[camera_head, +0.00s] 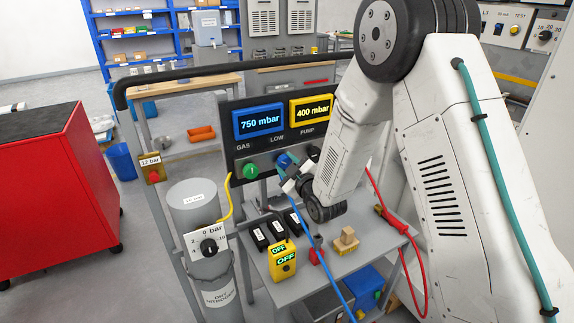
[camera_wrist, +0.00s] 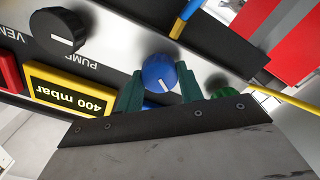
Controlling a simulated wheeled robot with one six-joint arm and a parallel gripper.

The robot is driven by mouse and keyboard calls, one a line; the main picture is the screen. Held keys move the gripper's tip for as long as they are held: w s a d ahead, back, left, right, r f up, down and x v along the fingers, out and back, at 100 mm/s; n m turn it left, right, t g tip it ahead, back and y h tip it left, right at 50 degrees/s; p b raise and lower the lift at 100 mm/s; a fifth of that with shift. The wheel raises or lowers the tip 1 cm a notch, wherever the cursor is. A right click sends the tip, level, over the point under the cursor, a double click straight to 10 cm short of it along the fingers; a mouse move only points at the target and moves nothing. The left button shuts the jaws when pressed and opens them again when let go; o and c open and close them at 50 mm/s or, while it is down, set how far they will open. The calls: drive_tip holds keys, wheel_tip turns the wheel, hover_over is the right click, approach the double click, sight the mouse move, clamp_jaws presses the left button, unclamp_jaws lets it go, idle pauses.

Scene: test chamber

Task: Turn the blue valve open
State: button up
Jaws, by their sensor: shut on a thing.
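The blue valve (camera_wrist: 158,68) is a round knob on the front of the dark panel (camera_head: 238,150), with a white pointer mark visible in the wrist view. In the head view the blue valve (camera_head: 281,159) sits under the label LOW and is partly covered by my gripper (camera_head: 286,173). In the wrist view the two teal fingers of my gripper (camera_wrist: 160,88) stand on either side of the knob and are shut on it.
The green knob (camera_head: 251,170) is left of the valve; a black knob (camera_wrist: 57,32) is on its other side. Displays read 750 mbar (camera_head: 259,121) and 400 mbar (camera_head: 311,109).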

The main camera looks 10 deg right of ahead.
drive_tip(key=n, duration=0.7)
drive_tip(key=shift+a, duration=0.1)
idle(0.5)
drive_tip(key=o, duration=1)
drive_tip(key=shift+f, duration=0.1)
drive_tip(key=v, duration=0.8)
drive_tip(key=shift+w, duration=0.1)
